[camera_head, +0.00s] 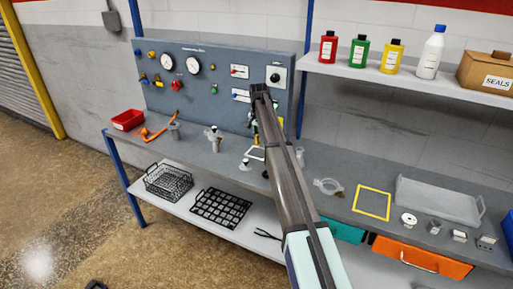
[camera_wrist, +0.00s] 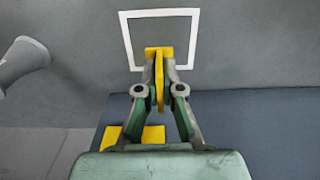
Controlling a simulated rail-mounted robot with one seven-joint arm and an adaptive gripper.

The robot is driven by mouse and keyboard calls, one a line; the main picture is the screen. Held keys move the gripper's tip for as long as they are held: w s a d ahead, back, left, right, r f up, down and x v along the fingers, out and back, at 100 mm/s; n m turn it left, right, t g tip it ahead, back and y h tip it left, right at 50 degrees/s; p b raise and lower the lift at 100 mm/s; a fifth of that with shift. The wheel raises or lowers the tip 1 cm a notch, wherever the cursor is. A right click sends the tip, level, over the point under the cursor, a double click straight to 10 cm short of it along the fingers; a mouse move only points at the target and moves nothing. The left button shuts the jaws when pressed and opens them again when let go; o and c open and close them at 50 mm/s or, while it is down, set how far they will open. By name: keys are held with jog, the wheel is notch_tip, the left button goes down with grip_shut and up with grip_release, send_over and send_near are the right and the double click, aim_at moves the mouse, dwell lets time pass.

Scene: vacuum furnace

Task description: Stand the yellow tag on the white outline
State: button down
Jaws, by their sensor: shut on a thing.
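My gripper (camera_wrist: 160,80) is shut on the yellow tag (camera_wrist: 159,52), whose thin upright plate is between the fingers. Its wider yellow foot shows just beyond the fingertips. The white outline (camera_wrist: 128,40) is a square frame on the grey bench surface. In the wrist view the foot overlaps the near part of the outline, off its centre. I cannot tell whether the tag touches the bench.
A grey cylindrical part (camera_wrist: 22,60) stands left of the outline. Another yellow shape (camera_wrist: 153,133) lies beneath my gripper. The gauge panel (camera_head: 215,85) rises behind the bench. A yellow square outline (camera_head: 373,203) and a clear tray (camera_head: 440,200) lie to the right.

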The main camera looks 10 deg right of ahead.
aim_at(258, 152)
jog(key=shift+f+p, duration=0.5)
jog(key=shift+f, duration=2.2)
jog(key=shift+f, duration=0.1)
jog(key=c, duration=1.3)
grip_release()
notch_tip(258, 152, up, 12)
jog(key=b, duration=0.3)
